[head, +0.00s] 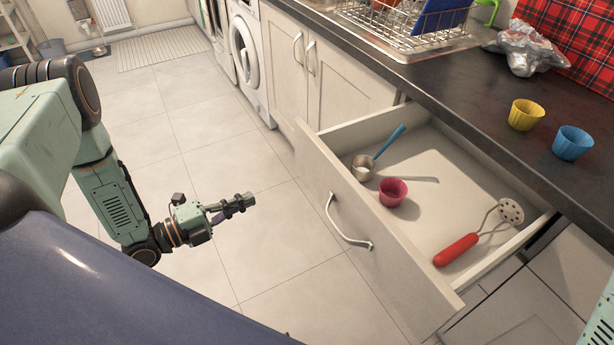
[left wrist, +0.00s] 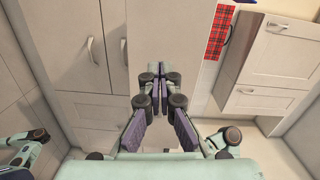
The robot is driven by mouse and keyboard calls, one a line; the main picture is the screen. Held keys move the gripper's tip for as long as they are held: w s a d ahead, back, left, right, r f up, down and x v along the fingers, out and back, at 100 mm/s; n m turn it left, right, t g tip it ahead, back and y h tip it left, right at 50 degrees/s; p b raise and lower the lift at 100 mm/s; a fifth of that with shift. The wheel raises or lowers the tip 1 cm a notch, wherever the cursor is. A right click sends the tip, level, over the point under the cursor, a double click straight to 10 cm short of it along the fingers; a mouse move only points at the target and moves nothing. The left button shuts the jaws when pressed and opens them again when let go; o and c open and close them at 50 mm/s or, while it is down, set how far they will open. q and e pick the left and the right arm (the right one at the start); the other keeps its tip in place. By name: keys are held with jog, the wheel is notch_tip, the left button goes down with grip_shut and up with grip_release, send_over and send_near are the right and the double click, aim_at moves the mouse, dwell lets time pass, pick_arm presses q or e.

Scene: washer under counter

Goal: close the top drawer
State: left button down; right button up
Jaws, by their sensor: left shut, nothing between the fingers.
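The top drawer (head: 385,235) is pulled well out from under the dark counter, with its pale front and a curved metal handle (head: 345,225) facing my side. Inside it lie a small metal pan with a blue handle (head: 364,166), a pink cup (head: 393,192) and a slotted spoon with a red handle (head: 457,249). My left gripper (head: 250,200) is shut and empty, to the left of the drawer front and apart from it. Its fingers (left wrist: 160,72) meet in the left wrist view. My right gripper is out of view.
The counter (head: 480,110) carries a dish rack (head: 420,25), a yellow cup (head: 524,114) and a blue cup (head: 572,142). Cabinet doors (head: 340,80) and a washer (head: 250,60) stand beyond the drawer. The tiled floor (head: 200,130) left of the drawer is clear.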

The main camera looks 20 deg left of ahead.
pick_arm(q)
jog(key=d+m+h, duration=0.1)
jog(key=b, duration=0.3)
send_near(317, 177)
jog(key=shift+m+g, duration=0.3)
jog(key=shift+m, duration=0.1)
jog(key=x, duration=0.5)
jog(key=shift+w, duration=0.3)
jog(key=shift+w+d, duration=0.45)
jog(key=shift+w, duration=0.15)
jog(key=shift+r, duration=0.1)
